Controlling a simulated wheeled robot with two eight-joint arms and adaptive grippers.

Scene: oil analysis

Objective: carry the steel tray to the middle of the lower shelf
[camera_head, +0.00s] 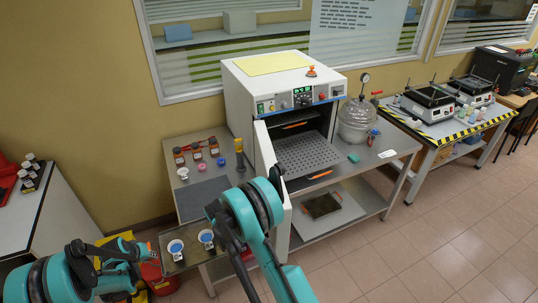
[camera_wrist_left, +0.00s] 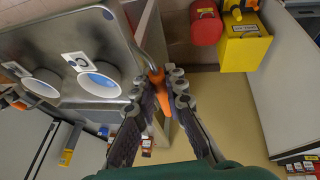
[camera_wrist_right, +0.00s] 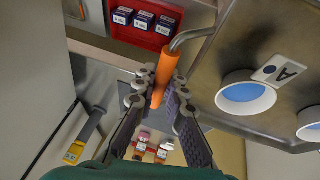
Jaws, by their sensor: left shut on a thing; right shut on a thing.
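The steel tray (camera_head: 192,260) is in front of the side table and bears two white cups with blue inside (camera_head: 175,247). It also shows in the left wrist view (camera_wrist_left: 55,18) and the right wrist view (camera_wrist_right: 235,50). My left gripper (camera_wrist_left: 158,92) is shut on the tray's orange handle (camera_wrist_left: 157,78) at one end. My right gripper (camera_wrist_right: 156,92) is shut on the other orange handle (camera_wrist_right: 165,68); in the head view my right arm hides it. The perforated lower shelf (camera_head: 306,152) sticks out of the open white oven (camera_head: 262,88).
The oven door (camera_head: 268,155) stands open, beside my right arm. The side table (camera_head: 190,150) holds small bottles and a dark mat. Floor at right is clear.

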